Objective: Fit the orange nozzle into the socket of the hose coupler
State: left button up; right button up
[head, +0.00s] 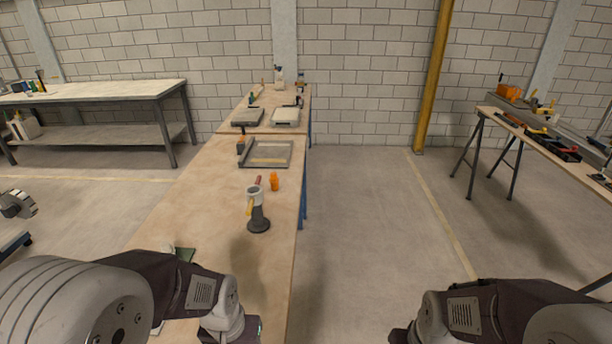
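The orange nozzle (274,182) stands on the wooden workbench near its right edge. Just left of it and nearer to me is a grey upright piece on a dark round base (258,225), with a ring-like top (254,190) and a red and a yellow part sticking out. It looks like the hose coupler; I cannot see into its socket. The nozzle and this piece are apart. My two arms come in at the bottom of the head view, the left one over the bench's near end and the right one over the floor. Both grippers are out of the picture.
A grey tray-like frame (266,164) lies behind the nozzle, with flat grey devices (286,116) farther back. A small green item (185,254) lies near my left arm. Other tables stand at the far left (100,92) and right (545,150).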

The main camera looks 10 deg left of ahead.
aim_at(258, 224)
jog(key=i+l+u, duration=0.4)
jog(key=i+l, duration=0.4)
jog(key=i+l+u, duration=0.15)
jog(key=i+u, duration=0.15)
jog(key=i+l+u, duration=0.3)
jog(key=i, duration=0.15)
jog(key=i+l+u, duration=0.95)
jog(key=l, duration=0.2)
jog(key=i+l+u, duration=0.1)
jog(key=l+u, duration=0.2)
jog(key=l, duration=0.2)
jog(key=i+l+u, duration=0.15)
jog(key=l+u, duration=0.15)
jog(key=l, duration=0.25)
